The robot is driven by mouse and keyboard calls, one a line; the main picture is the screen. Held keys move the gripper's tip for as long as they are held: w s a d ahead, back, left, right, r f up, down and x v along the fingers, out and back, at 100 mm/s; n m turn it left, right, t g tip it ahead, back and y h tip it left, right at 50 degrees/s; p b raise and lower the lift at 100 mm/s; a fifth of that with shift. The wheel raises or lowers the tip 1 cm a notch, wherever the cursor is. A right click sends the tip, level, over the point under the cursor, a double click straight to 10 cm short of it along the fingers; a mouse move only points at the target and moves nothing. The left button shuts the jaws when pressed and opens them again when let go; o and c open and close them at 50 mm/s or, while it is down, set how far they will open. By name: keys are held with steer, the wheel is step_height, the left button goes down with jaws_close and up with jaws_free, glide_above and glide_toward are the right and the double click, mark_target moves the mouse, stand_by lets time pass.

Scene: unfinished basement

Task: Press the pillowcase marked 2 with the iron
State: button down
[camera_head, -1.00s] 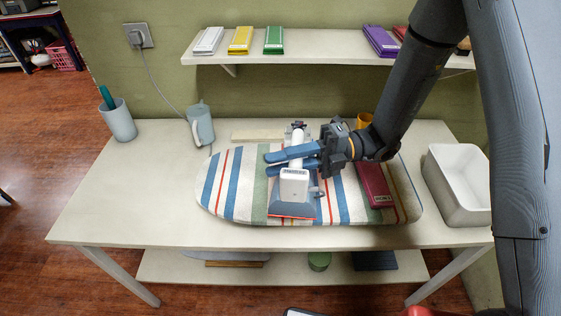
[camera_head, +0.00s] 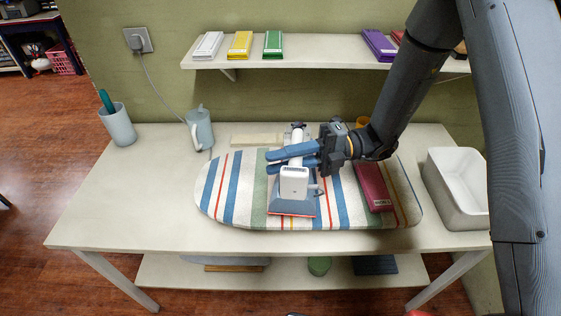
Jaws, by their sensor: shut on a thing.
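The iron (camera_head: 293,182), white and blue-grey with a red edge at its base, stands on the striped ironing board (camera_head: 232,190), left of the dark red folded cloth. My gripper (camera_head: 270,163) is shut on the iron, its blue fingers around the upright white handle. The dark red folded cloth (camera_head: 372,186) lies on the right part of the board, apart from the iron. It has a small white label at its near end, too small to read surely. I cannot confirm that it is the pillowcase marked 2.
A grey bin (camera_head: 453,207) stands right of the board. A jug (camera_head: 200,129) and a cup with a teal-handled item (camera_head: 117,125) stand left. Folded cloths, including a yellow one (camera_head: 240,43), lie on the wall shelf (camera_head: 330,56). A cord runs from the wall socket (camera_head: 138,40).

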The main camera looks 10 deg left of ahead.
steer(key=shift+w+a, duration=0.1)
steer(key=shift+w, duration=0.7)
steer(key=shift+s+p, duration=0.5)
steer(key=shift+s, duration=0.25)
stand_by(0.7)
steer(key=shift+r, duration=0.1)
stand_by(0.6)
step_height(320, 180, up, 9)
steer(key=p, duration=0.5)
stand_by(0.6)
